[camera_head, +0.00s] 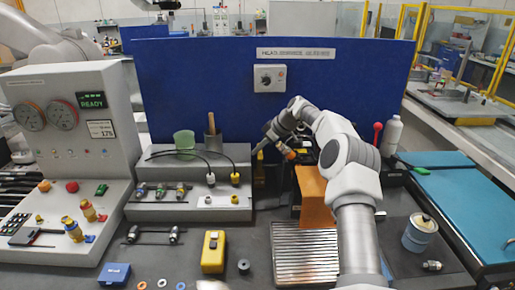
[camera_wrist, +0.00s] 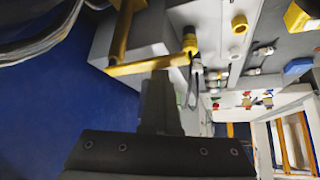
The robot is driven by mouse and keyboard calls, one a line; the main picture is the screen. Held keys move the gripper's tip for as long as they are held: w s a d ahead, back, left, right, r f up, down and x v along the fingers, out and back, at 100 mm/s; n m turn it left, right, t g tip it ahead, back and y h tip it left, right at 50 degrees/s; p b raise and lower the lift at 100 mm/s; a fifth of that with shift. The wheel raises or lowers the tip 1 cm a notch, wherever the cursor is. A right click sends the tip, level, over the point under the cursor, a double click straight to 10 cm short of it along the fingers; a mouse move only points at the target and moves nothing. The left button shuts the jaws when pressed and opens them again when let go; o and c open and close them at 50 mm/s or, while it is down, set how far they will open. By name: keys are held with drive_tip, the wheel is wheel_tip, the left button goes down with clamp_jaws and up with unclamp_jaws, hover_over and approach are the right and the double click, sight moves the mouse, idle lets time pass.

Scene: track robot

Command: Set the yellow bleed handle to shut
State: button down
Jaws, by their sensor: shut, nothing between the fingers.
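In the wrist view a yellow bar (camera_wrist: 150,65), which looks like the bleed handle, lies across the picture just beyond my fingertips. A second yellow piece (camera_wrist: 123,30) rises near its left end, beside a pale block. My gripper (camera_wrist: 160,85) is shut and empty, its dark fingers pointing at the bar. I cannot tell whether they touch it. In the head view my gripper (camera_head: 259,148) is in front of the blue panel, left of the orange block. A yellow part (camera_head: 258,172) shows below it, and my arm hides much of that area.
The grey connector console (camera_head: 150,212) stands left of my gripper, with cables on top. The orange block (camera_head: 315,197) is close on the right, and the blue panel (camera_head: 200,80) is behind. A yellow box (camera_head: 213,252) lies on the front table. A blue-banded can (camera_head: 419,236) stands right.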

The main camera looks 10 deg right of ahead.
drive_tip(key=shift+w+d+p, duration=0.15)
drive_tip(key=shift+w+p, duration=0.25)
drive_tip(key=shift+p, duration=0.15)
drive_tip(key=shift+f, duration=0.1)
